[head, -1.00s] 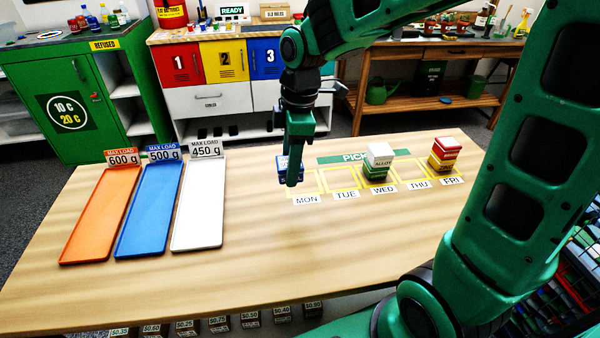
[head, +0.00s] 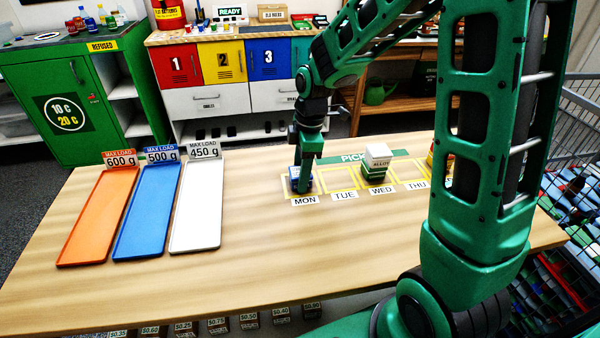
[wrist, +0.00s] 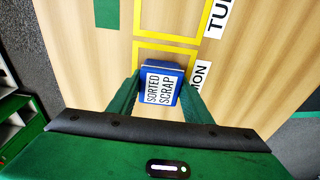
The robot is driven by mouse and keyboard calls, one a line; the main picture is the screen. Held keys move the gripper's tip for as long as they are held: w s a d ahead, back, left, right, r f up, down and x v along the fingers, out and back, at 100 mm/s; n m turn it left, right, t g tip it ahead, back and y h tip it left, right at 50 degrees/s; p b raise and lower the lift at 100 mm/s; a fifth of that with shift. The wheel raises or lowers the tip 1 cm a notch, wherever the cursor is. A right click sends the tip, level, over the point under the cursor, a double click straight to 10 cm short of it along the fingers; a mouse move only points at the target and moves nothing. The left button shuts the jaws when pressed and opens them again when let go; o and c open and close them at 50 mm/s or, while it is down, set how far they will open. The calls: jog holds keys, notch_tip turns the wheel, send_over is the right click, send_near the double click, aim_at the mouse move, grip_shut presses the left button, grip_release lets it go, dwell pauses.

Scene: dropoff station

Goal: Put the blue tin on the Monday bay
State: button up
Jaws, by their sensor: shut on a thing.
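The blue tin (wrist: 161,83), with a white label reading SORTED SCRAP, is between the fingers of my gripper (wrist: 160,98) in the wrist view. In the head view my gripper (head: 303,188) points down over the Monday bay, shut on the blue tin (head: 293,184), which the fingers partly hide. The Monday bay (wrist: 165,45) is a yellow outline on the table beside the MON sign (head: 304,200). The tin is over this bay, at or very near the table. I cannot tell whether its base touches.
A white tin above a green one (head: 377,164) stands at the Wednesday bay. My arm partly hides a stack at the Friday bay. The Tuesday bay beside the TUE sign (head: 344,195) is empty. Orange (head: 90,225), blue (head: 145,220) and white (head: 196,215) trays lie at left.

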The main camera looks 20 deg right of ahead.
jog(key=o, duration=1.2)
notch_tip(320, 180, up, 12)
jog(key=d, duration=0.1)
jog(key=s+d+m, duration=0.5)
jog(key=s+m, duration=0.2)
jog(key=s, duration=0.2)
jog(key=s+d+f+m, duration=0.1)
jog(key=s+d+m, duration=0.5)
jog(key=s, duration=0.3)
jog(key=s+d+f+m+h, duration=0.1)
jog(key=s+d+m, duration=0.4)
jog(key=s+m, duration=0.4)
jog(key=shift+s+d+f, duration=0.15)
jog(key=shift+d+f, duration=0.05)
